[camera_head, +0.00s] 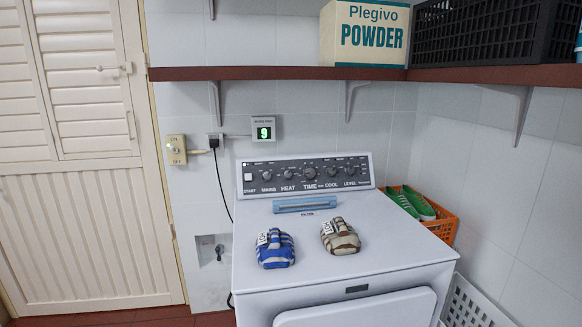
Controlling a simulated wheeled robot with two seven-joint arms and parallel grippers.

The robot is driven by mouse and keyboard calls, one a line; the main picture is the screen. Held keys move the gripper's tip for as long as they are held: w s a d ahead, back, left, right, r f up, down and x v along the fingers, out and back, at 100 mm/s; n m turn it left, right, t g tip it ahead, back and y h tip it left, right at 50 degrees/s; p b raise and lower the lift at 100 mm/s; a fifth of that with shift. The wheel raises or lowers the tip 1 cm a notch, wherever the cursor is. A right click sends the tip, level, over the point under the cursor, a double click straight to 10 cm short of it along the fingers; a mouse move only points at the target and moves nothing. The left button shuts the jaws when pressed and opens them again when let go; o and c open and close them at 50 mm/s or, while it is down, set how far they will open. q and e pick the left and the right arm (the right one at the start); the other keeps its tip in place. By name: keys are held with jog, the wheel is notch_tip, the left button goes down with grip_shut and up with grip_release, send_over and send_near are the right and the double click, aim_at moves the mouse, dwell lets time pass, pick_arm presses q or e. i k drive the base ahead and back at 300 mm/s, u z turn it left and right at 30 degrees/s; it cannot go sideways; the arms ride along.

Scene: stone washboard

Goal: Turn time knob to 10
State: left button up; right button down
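The time knob (310,173) is the larger dark knob in the middle of the black control panel (345,167) at the back of the white machine (345,260). The label TIME is printed below it. Its pointer is too small to read. A small wall display (263,128) above the panel shows a green 9. Neither of my grippers is in view.
A blue striped bundle (275,248) and a brown striped bundle (340,236) lie on the machine top. A light blue piece (305,204) lies before the panel. An orange basket (442,225) with green shoes stands at right. A shelf (280,74) runs above.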

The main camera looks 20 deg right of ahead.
aim_at(309, 173)
jog(key=z, duration=0.35)
jog(key=i, duration=0.65)
jog(key=z, duration=0.6)
